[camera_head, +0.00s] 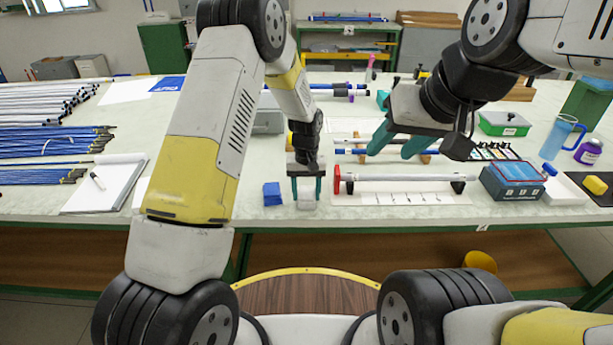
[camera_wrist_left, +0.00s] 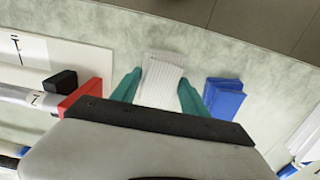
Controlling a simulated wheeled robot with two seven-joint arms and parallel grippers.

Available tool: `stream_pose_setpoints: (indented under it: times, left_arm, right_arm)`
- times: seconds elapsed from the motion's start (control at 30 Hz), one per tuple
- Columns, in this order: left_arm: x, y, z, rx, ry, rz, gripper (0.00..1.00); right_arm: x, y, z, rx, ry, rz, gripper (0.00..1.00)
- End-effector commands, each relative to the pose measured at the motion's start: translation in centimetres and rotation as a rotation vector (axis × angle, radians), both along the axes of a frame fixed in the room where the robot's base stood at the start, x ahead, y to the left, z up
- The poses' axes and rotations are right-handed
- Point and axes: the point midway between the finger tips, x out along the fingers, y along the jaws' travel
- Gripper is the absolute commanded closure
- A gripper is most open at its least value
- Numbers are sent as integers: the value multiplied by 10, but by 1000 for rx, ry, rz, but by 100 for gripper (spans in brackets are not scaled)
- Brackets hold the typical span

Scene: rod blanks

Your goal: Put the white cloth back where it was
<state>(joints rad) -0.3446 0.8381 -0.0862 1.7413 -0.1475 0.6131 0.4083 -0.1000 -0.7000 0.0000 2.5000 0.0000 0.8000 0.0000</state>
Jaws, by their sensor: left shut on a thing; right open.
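The white cloth (camera_wrist_left: 161,80) is a folded, striped pad near the table's front edge. It also shows in the head view (camera_head: 306,204), below my left gripper's fingers. My left gripper (camera_head: 306,190) points down and is shut on the cloth, with one green finger on each side of it; its fingers also show in the left wrist view (camera_wrist_left: 158,95). I cannot tell whether the cloth touches the table. My right gripper (camera_head: 395,143) is open and empty, above the table to the right.
A folded blue cloth (camera_head: 272,194) lies just left of the white one. To the right, a rod with a red end block (camera_head: 337,180) rests on a white board (camera_head: 400,198). A notebook (camera_head: 105,184) and blue rods lie at left. A blue-lidded box (camera_head: 513,181) stands right.

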Motion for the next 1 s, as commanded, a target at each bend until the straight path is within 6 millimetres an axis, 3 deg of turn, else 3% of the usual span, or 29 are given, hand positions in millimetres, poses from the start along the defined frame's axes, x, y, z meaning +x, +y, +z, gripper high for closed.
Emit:
stream_pose_setpoints:
  times: [0.2,0.23,0.3,0.33,0.73,1.0]
  left_arm:
    - [0,0,-3,0,1,0,92]
    - [0,0,-3,0,0,0,42]
    - [0,0,-3,0,0,0,28]
    - [0,0,-3,0,0,0,26]
    - [0,0,5,-1,-2,0,26]
    - [1,-1,57,-2,-5,0,26]
  right_arm:
    - [0,0,0,0,0,0,53]
    - [0,0,0,0,0,0,53]
    - [0,0,0,0,0,0,53]
    - [0,0,0,0,0,0,53]
    - [0,0,0,0,0,0,53]
    - [0,0,0,0,0,0,53]
